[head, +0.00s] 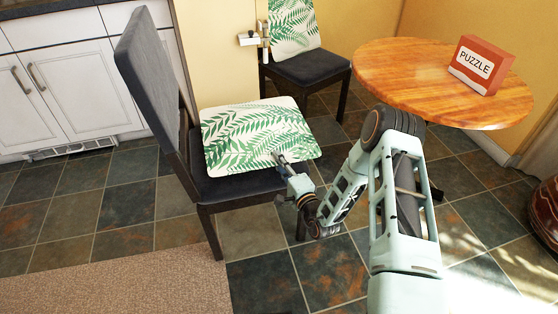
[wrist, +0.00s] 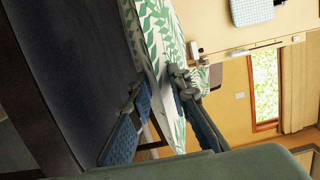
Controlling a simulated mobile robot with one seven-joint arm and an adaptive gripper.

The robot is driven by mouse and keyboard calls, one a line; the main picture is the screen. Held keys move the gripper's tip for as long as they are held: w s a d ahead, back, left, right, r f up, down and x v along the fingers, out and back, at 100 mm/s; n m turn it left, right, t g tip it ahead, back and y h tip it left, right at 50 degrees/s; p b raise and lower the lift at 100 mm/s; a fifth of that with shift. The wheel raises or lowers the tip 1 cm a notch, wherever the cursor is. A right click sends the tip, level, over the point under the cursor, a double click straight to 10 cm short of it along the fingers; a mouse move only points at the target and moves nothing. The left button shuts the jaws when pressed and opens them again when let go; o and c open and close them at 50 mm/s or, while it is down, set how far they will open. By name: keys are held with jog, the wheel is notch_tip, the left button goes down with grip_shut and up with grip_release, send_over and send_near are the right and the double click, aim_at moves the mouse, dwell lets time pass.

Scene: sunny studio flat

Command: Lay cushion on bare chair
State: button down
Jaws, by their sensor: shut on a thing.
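The cushion (head: 250,125), white with green fern leaves, is over the dark seat of the near chair (head: 235,190). It covers most of the seat and looks slightly tilted. I cannot tell how much of it touches the seat. My gripper (head: 280,158) is shut on the cushion's near right edge. In the wrist view the cushion (wrist: 152,45) passes between the fingers of my gripper (wrist: 155,88), with one finger on the side of the dark seat (wrist: 85,70). The underside of the cushion is hidden in the head view.
A second chair (head: 310,68) with a similar leafy cushion (head: 292,25) against its back stands behind. A round wooden table (head: 400,70) at the right bears a puzzle box (head: 482,65). White cabinets (head: 85,90) stand at left. A rug (head: 140,285) lies in front on the tiles.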

jog(key=shift+f+b, duration=0.35)
jog(key=shift+f, duration=0.05)
dwell(0.5)
jog(key=c, duration=1.7)
grip_release()
jog(key=shift+c, duration=0.2)
